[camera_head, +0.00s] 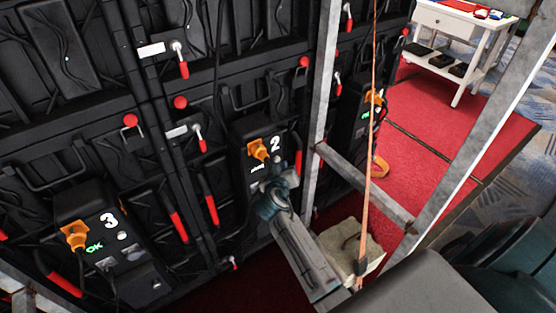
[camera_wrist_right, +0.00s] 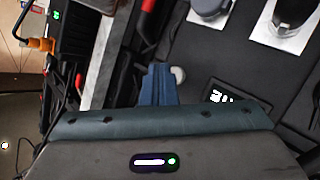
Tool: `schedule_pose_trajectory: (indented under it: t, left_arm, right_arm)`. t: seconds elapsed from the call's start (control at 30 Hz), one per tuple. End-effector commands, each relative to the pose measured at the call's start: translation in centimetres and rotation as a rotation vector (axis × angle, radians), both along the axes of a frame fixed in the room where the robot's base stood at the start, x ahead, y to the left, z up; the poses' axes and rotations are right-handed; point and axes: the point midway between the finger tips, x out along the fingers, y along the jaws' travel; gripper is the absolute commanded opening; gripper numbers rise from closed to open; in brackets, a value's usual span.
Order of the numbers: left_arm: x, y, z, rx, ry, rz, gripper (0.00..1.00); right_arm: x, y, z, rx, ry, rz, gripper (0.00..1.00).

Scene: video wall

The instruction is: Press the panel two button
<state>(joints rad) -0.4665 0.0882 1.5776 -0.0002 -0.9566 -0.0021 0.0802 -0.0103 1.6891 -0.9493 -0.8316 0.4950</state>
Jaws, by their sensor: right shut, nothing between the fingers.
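The panel two box (camera_head: 240,132) is black, marked with a white 2, and has an orange plug (camera_head: 262,149) in its upper part. My right gripper (camera_head: 268,180) is in front of its lower part and hides some of its face. In the right wrist view the blue fingers (camera_wrist_right: 160,70) are shut with nothing between them. A round silver button (camera_wrist_right: 178,75) shows just beside the fingertips; whether they touch cannot be told. A small dark screen (camera_wrist_right: 236,97) with white characters is to its right. My left gripper is not in view.
The panel three box (camera_head: 88,205) is on the left with a green OK. Another box (camera_head: 358,118) stands right, behind a grey metal frame (camera_head: 322,90). An orange strap (camera_head: 369,150) hangs beside a pale block (camera_head: 345,245). A white table (camera_head: 445,20) stands on red carpet.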

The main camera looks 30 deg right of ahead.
Motion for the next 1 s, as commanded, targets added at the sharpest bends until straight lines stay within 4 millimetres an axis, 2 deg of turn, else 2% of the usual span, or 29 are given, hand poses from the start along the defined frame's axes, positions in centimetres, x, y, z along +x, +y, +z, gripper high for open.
schedule_pose_trajectory:
  t: [0.37, 0.8, 1.0]
  left_arm:
    - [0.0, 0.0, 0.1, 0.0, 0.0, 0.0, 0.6]
    - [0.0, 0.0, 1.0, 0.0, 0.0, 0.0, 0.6]
    - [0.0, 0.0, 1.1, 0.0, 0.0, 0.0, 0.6]
  right_arm:
    - [-0.4, 0.0, 0.0, 0.0, 0.0, 0.0, 0.0]
    - [-4.4, -0.4, 0.0, 0.0, 0.001, 0.0, 0.0]
    - [-5.2, -0.4, 0.0, 0.0, 0.0, 0.0, 0.0]
